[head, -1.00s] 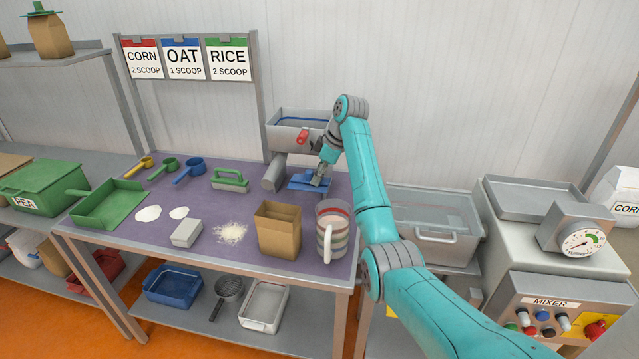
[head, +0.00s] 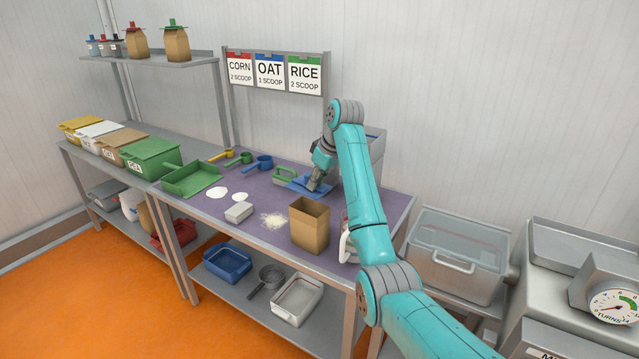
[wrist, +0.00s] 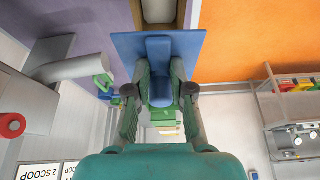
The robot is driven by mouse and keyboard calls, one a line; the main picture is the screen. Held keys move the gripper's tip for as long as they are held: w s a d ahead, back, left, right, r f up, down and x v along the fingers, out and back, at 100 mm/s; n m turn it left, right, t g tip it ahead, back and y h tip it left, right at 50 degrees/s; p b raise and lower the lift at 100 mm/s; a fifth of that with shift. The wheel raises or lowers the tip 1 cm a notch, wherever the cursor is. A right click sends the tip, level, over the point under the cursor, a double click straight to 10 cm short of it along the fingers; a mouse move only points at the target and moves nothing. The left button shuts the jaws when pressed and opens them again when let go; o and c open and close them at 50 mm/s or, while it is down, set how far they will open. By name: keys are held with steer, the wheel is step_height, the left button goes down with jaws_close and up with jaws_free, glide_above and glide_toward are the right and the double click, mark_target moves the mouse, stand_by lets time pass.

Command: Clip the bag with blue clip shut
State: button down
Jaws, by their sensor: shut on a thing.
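The brown paper bag (head: 310,228) stands upright and open-topped near the front right of the purple table. My gripper (head: 316,186) is shut on the blue clip (head: 299,187), a flat blue plate with a raised grip, behind the bag and apart from it in the head view. In the wrist view my gripper (wrist: 159,88) has the grip of the blue clip (wrist: 198,45) between its two fingers, with the plate spread across beyond them. A pale and brown shape past the clip may be the bag's mouth; the clip hides most of it.
A green brush (head: 284,174) lies left of the clip. A grey block (head: 239,212) and spilled powder (head: 273,220) lie left of the bag. A striped jug (head: 347,243) stands right of the bag, partly behind my arm. Clipped bags (head: 176,44) stand on the shelf.

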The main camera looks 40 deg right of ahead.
steer(key=shift+f, duration=3.15)
steer(key=shift+f, duration=0.15)
steer(key=c, duration=0.9)
jaws_free()
steer(key=shift+c, duration=0.2)
steer(key=shift+o, duration=0.3)
steer(key=o, duration=0.4)
steer(key=shift+r, duration=3.55)
